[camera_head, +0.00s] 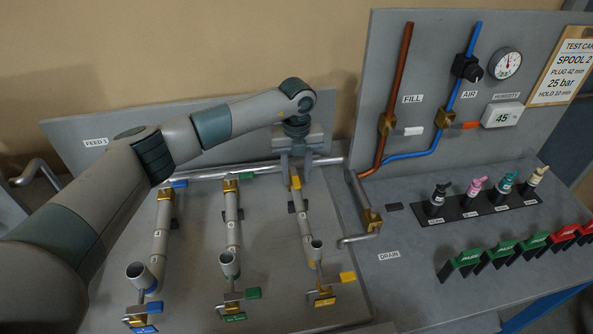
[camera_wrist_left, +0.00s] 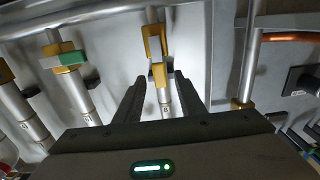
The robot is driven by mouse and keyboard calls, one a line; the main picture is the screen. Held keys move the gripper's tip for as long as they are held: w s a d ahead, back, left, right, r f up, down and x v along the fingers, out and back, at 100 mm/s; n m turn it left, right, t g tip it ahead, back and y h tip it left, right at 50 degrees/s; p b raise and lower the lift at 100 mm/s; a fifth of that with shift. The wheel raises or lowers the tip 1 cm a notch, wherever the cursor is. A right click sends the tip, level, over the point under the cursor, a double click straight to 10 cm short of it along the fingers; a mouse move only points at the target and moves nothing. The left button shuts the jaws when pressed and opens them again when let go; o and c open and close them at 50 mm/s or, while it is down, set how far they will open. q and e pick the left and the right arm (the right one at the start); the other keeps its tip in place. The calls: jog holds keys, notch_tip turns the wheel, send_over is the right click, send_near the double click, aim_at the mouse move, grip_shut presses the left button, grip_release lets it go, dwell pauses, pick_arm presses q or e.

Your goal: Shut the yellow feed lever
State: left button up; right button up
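The yellow feed lever (camera_head: 296,182) is on the upper valve of the rightmost of the three feed pipes. It appears to lie along its pipe, while the green feed lever (camera_head: 246,176) and blue feed lever (camera_head: 180,183) stick out crosswise. My left gripper (camera_head: 297,158) points down right over the yellow lever and partly covers its valve. In the left wrist view, the gripper (camera_wrist_left: 159,98) is open, its fingers spread to either side of the pipe. The yellow lever (camera_wrist_left: 158,72) shows between and just beyond the fingertips; contact cannot be told. My right gripper is out of view.
Lower down, the pipes carry open cups and more coloured levers, including another yellow lever (camera_head: 348,276). A horizontal header pipe (camera_head: 260,167) runs behind. A drain pipe with a brass fitting (camera_head: 371,220) stands close to the right. Bottles on a black rack (camera_head: 470,211) stand farther right.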

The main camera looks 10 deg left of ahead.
pick_arm(q)
jog(key=shift+f, duration=0.55)
grip_shut()
